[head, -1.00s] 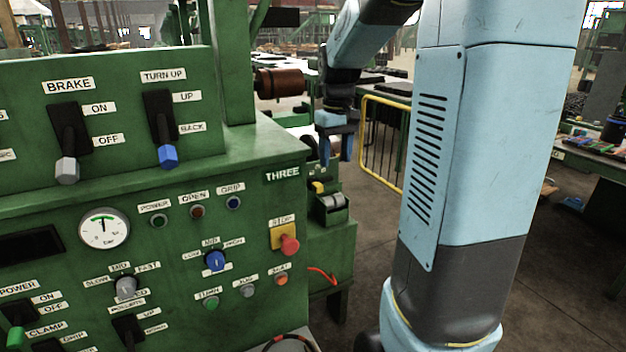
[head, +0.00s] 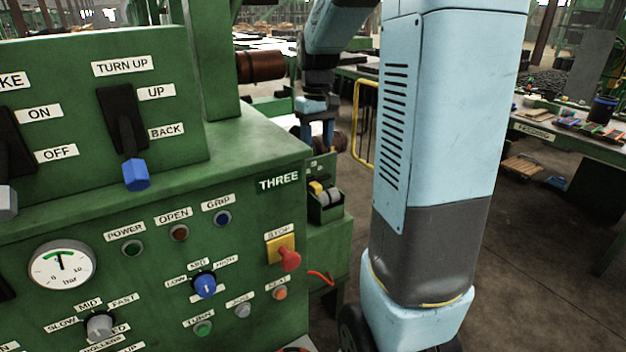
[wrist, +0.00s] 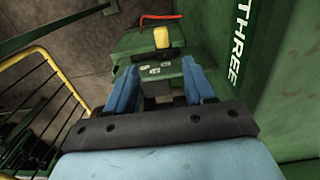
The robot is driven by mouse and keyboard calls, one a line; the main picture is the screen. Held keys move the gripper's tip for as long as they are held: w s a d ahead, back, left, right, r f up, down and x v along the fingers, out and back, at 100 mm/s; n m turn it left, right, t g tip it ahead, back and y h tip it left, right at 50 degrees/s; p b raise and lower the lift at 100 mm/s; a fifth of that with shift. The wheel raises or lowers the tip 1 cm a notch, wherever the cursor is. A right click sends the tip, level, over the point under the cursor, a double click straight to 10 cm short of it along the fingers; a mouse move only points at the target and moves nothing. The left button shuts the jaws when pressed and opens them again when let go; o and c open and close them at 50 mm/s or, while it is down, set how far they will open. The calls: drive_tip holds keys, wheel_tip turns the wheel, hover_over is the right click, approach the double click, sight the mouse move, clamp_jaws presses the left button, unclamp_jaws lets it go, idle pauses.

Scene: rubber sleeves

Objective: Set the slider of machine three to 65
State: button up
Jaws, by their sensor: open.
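Machine three is the green machine with the "THREE" sign (head: 279,181) on its front; the sign also shows in the wrist view (wrist: 239,40). A small green side unit (head: 325,208) at its right end carries a yellow part (head: 317,187) and a grey roller-like part. The wrist view shows this unit (wrist: 125,45) with the yellow part (wrist: 161,37) on top and a plate with small white marks (wrist: 155,70). I cannot make out a slider or its scale reading. My gripper (head: 317,136) points down above and behind the side unit, open and empty; its blue fingers (wrist: 162,88) stand apart in the wrist view.
The front panel has labelled knobs, buttons, a pressure gauge (head: 62,266) and a red stop button (head: 289,259). A brown roller (head: 260,66) juts out behind. A yellow rail (head: 361,125) stands beyond my arm. Floor at right is open before a table (head: 560,135).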

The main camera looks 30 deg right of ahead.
sight(316, 184)
wheel_tip(316, 184, down, 12)
drive_tip(key=shift+a+f, duration=0.1)
drive_tip(key=shift+a, duration=0.05)
idle(0.3)
clamp_jaws()
idle(0.5)
